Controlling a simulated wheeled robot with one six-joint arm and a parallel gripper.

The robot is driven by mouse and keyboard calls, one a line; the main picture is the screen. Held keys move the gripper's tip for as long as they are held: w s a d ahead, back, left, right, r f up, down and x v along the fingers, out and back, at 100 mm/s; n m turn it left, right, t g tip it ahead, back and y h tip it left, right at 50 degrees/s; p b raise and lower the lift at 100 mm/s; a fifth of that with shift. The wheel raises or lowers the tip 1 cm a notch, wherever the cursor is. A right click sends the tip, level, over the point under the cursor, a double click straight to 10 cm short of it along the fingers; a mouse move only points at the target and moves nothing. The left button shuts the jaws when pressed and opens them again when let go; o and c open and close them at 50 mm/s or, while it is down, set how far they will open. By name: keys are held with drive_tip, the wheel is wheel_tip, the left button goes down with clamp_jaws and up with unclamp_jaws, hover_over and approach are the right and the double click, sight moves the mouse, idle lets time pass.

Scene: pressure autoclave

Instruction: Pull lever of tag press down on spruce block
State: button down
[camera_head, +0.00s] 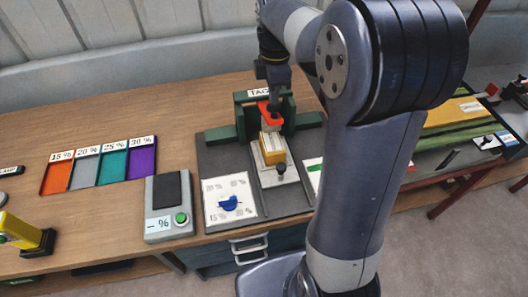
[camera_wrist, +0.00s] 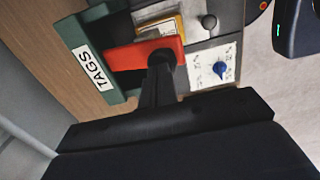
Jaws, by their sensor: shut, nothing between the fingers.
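The tag press (camera_head: 243,128) is a green frame labelled TAGS on a dark base plate in the head view. Its red lever (camera_head: 263,108) shows below my gripper (camera_head: 272,104). In the wrist view the red lever (camera_wrist: 130,56) lies across the picture, with the shut fingers of my gripper (camera_wrist: 161,62) over its end. Whether they touch it I cannot tell. The spruce block (camera_head: 272,148) is pale yellow and sits on the grey slide under the press. In the wrist view it (camera_wrist: 158,28) is partly hidden by the lever. Nothing is between the fingers.
A black knob (camera_head: 279,167) stands at the slide's front. A white card with a blue dial (camera_head: 229,203) lies left of it. A grey meter (camera_head: 168,205) and coloured percent trays (camera_head: 100,165) stand farther left. Bare wooden table (camera_head: 120,120) lies behind them.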

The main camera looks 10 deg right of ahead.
sight(273, 110)
drive_tip(key=shift+f+b, duration=1.5)
drive_tip(key=shift+f, duration=1.2)
drive_tip(key=shift+r+p, duration=4.15)
drive_tip(key=shift+r, duration=0.45)
